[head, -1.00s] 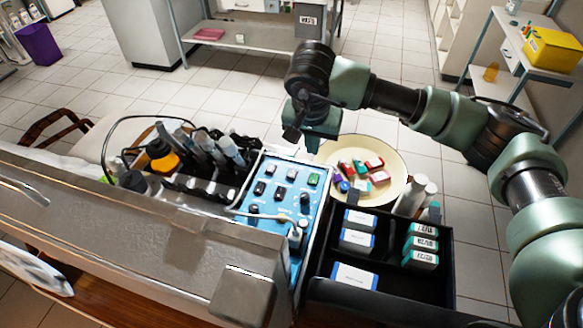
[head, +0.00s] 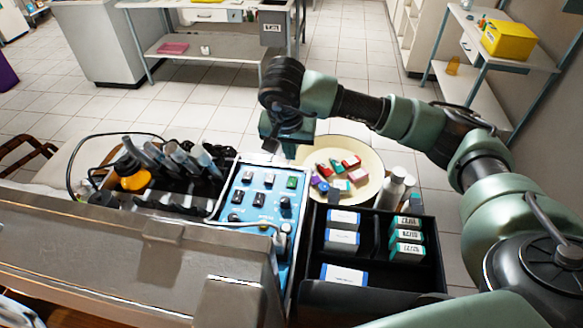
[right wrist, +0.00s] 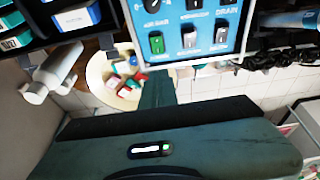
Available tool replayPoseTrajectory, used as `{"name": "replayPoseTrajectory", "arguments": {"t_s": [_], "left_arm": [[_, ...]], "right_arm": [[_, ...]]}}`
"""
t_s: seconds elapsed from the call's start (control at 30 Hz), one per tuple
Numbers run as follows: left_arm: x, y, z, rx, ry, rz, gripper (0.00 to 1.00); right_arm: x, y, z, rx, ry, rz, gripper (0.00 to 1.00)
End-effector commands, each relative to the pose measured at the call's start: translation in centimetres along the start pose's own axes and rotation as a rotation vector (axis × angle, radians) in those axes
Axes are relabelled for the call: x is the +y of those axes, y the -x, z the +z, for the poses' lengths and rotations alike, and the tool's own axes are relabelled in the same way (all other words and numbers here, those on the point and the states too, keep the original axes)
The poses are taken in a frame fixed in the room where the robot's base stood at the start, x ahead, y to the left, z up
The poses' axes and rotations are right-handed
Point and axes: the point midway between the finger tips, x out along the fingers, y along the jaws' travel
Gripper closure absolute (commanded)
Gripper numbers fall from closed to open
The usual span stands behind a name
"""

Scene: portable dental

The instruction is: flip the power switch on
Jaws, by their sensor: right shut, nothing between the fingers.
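The blue control panel (head: 262,213) carries several dark switches, a knob and one green rocker switch (head: 291,183) at its far right corner. The green switch also shows in the right wrist view (right wrist: 157,43), in the bottom row beside dark rockers. I cannot read a power label. My right gripper (head: 270,147) is shut and empty, just beyond the panel's far edge and apart from the switch in the head view. In the right wrist view its fingers (right wrist: 157,88) point toward the green switch, below it in the picture. My left gripper is out of view.
A black tray (head: 372,268) with labelled boxes sits right of the panel. A round cream dish (head: 366,163) with coloured items lies behind it. Dental handpieces (head: 185,160) and a looping cable stand left. A grey metal ledge (head: 130,262) lies in front.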

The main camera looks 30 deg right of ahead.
Motion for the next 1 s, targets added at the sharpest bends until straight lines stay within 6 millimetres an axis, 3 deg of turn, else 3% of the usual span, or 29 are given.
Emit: {"name": "replayPoseTrajectory", "arguments": {"t_s": [0.2, 0.5, 1.0], "left_arm": [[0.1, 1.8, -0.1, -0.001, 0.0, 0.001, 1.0], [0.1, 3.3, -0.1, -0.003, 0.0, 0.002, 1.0], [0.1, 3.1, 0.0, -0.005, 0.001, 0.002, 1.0]], "right_arm": [[0.1, -4.6, 0.1, -0.006, 0.0, 0.005, 1.0], [0.0, -8.7, 0.9, -0.003, 0.001, 0.001, 1.0], [0.0, -9.7, 1.0, -0.005, 0.001, 0.0, 1.0]]}}
